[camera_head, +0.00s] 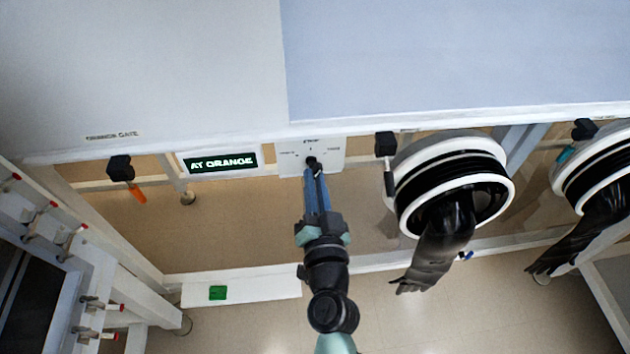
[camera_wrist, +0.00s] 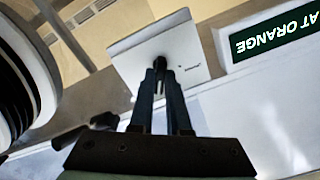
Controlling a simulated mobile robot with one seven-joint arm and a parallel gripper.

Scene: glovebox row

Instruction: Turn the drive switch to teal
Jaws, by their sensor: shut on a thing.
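The drive switch is a small black knob on a white plate (camera_head: 333,158) at the front edge of the white housing. The plate also shows in the wrist view (camera_wrist: 190,52), with small lettering too small to read. My gripper (camera_head: 313,168) reaches up to the plate, and its blue fingers are shut on the black knob. In the wrist view the fingertips (camera_wrist: 160,66) meet at the knob and hide most of it. A display (camera_head: 220,162) left of the plate reads "AT ORANGE"; it also shows in the wrist view (camera_wrist: 276,32).
A black latch with an orange tag (camera_head: 138,194) hangs at the left, below "ORANGE GATE" lettering. A glove port (camera_head: 452,180) with a hanging black glove is close to the right of my arm. Another port (camera_head: 598,175) is farther right. A rack (camera_head: 55,235) stands at lower left.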

